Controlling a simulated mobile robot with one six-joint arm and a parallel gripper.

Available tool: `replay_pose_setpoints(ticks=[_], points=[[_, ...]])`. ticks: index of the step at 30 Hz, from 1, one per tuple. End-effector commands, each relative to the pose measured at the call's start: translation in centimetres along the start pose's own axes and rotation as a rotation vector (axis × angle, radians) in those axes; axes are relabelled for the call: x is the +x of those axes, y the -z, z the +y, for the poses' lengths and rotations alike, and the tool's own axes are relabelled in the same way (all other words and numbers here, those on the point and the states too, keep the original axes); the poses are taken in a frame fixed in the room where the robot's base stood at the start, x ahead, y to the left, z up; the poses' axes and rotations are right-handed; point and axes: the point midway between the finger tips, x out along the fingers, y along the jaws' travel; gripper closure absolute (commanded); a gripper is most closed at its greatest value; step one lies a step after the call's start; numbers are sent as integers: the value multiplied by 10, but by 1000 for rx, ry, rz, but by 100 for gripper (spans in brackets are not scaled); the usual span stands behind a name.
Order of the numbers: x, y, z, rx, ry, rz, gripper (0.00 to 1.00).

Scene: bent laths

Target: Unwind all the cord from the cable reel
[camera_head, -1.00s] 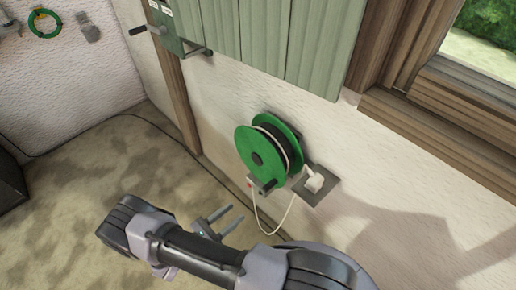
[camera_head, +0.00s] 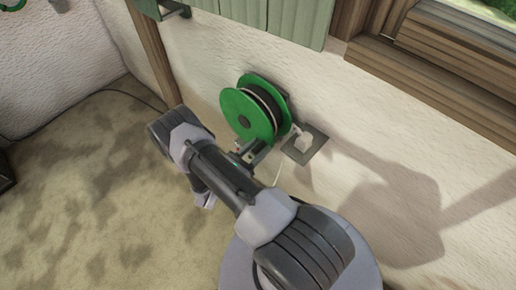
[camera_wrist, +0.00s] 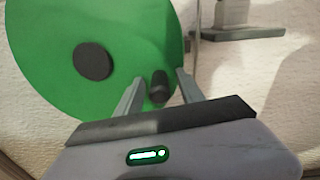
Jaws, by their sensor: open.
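The cable reel has green flanges (camera_head: 247,113) and is mounted on the wall, with dark and white cord (camera_head: 266,103) wound between them. In the wrist view its front flange (camera_wrist: 45,75) fills the left, with a dark hub (camera_wrist: 93,62) at its middle. A dark crank knob (camera_wrist: 158,88) sticks out near the flange's right edge. My gripper (camera_wrist: 159,82) is open, one finger on each side of the knob; I cannot tell whether either touches it. In the head view my gripper (camera_head: 262,150) is at the reel's lower edge, where the crank is mostly hidden.
A white plug (camera_head: 303,141) sits at a grey wall plate (camera_head: 305,152) right of the reel; a pale cord (camera_head: 280,172) hangs below. A green shutter (camera_head: 270,18) and wooden window frame (camera_head: 430,75) are above.

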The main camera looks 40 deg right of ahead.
Motion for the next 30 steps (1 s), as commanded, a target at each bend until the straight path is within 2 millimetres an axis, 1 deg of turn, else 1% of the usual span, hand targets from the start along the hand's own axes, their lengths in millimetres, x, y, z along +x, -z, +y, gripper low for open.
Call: replay_pose_setpoints(ticks=[5, 9, 12, 30], points=[[0, 0, 0, 0, 0, 0, 55], [0, 0, 0, 0, 0, 0, 82], [0, 0, 0, 0, 0, 0, 100], [0, 0, 0, -1, 0, 0, 100]])
